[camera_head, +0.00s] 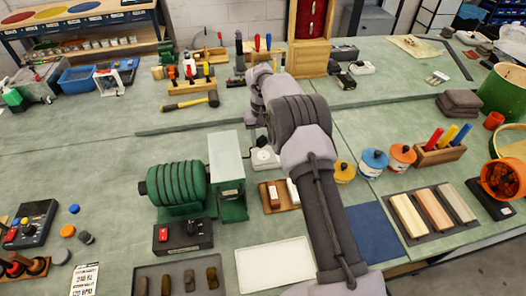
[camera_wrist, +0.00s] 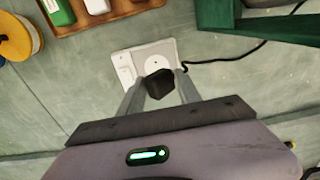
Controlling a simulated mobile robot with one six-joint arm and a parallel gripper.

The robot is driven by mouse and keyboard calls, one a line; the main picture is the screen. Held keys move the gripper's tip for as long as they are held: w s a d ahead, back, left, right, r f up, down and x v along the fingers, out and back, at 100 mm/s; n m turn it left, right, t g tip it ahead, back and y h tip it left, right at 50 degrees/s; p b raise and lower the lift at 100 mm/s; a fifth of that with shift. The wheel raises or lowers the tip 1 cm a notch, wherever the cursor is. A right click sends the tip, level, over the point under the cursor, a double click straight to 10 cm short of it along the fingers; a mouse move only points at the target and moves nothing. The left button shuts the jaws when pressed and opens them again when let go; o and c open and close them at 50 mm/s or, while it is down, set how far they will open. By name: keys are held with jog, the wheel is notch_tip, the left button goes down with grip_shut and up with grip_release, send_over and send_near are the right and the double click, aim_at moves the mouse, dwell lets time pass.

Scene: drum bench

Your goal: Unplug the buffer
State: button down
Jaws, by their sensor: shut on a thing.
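The buffer (camera_head: 182,185) is a green machine with a ribbed green body, left of my arm in the head view. A white wall-type outlet (camera_head: 264,157) lies on the bench to its right; it also shows in the wrist view (camera_wrist: 126,72). My gripper (camera_wrist: 160,88) is shut on a black plug (camera_wrist: 159,85) at the outlet's round socket face. The plug covers the lower part of that face; whether its pins are seated I cannot tell. A black cord (camera_wrist: 235,53) runs off to the right. My arm hides the fingertips in the head view.
A wooden tray (camera_wrist: 110,18) with a green and a white block is close to the outlet. A green stand (camera_wrist: 270,28) is at upper right. Jars (camera_head: 374,160) and a blue mat (camera_head: 375,232) lie right of my arm. Open bench lies behind the buffer.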

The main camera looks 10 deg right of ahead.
aim_at(262, 139)
jog(key=shift+r, duration=0.45)
jog(key=c, duration=0.7)
grip_release()
jog(key=shift+c, duration=0.2)
notch_tip(262, 139, up, 18)
jog(key=p, duration=0.5)
jog(key=shift+f, duration=0.2)
